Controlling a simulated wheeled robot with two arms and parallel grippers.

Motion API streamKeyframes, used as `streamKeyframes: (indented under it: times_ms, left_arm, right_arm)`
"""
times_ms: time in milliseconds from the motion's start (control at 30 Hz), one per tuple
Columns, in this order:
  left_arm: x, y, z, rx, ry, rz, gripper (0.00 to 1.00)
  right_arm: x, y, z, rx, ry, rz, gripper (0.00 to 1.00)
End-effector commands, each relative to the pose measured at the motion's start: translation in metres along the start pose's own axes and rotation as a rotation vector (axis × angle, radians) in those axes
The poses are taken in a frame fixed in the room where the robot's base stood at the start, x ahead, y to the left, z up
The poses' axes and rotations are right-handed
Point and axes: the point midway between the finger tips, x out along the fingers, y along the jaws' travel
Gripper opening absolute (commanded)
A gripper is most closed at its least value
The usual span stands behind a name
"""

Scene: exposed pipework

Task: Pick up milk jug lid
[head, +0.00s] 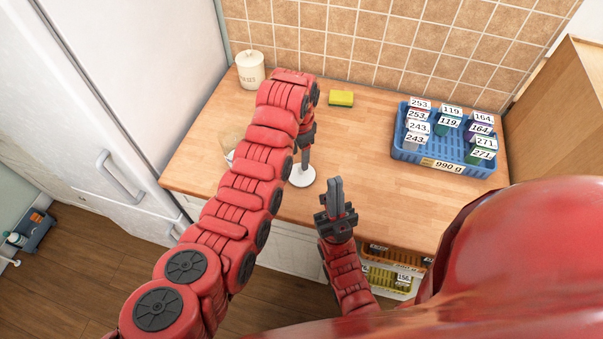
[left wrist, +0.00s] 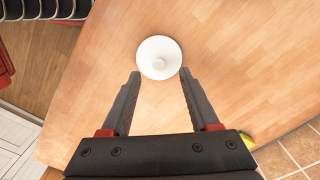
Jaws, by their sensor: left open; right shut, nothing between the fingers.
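The milk jug lid (head: 300,178) is a white round disc with a small knob in its middle. It lies on the wooden counter near the front edge, and it also shows in the left wrist view (left wrist: 150,66). My left gripper (head: 304,160) points down above the lid in the head view and partly covers it. In the left wrist view the left gripper (left wrist: 160,75) is open and empty, with the lid just beyond and between its fingertips. My right gripper (head: 336,186) is shut and empty, to the right of the lid near the counter's front edge.
A cream lidded canister (head: 250,70) stands at the back left. A yellow-green sponge (head: 341,98) lies near the tiled wall. A blue crate (head: 404,157) with several labelled items is at the right. The middle of the counter (head: 350,140) is clear.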

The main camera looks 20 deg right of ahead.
Motion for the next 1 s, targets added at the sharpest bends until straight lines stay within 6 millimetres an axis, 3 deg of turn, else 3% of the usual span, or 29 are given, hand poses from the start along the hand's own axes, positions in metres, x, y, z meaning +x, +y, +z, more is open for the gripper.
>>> streamKeyframes:
  times_ms: [167, 333, 600, 933, 1000]
  left_arm:
    - [0.007, 0.002, -0.002, 0.001, -0.001, 0.001, 0.61]
    - [0.026, 0.004, -0.004, 0.001, -0.002, 0.001, 0.61]
    - [0.048, 0.002, -0.006, 0.0, 0.003, -0.003, 0.61]
    - [0.053, 0.003, -0.005, 0.0, 0.003, -0.002, 0.61]
    - [0.053, 0.003, -0.005, 0.0, 0.003, -0.002, 0.49]
  right_arm:
    - [0.014, 0.001, -0.002, 0.0, -0.001, 0.0, 0.0]
    - [0.032, 0.002, -0.005, 0.0, 0.0, 0.0, 0.0]
    - [0.034, 0.002, -0.006, 0.0, 0.0, 0.0, 0.0]
    - [0.034, 0.002, -0.006, 0.0, 0.0, 0.0, 0.0]
    - [0.034, 0.002, -0.006, 0.0, 0.0, 0.0, 0.0]
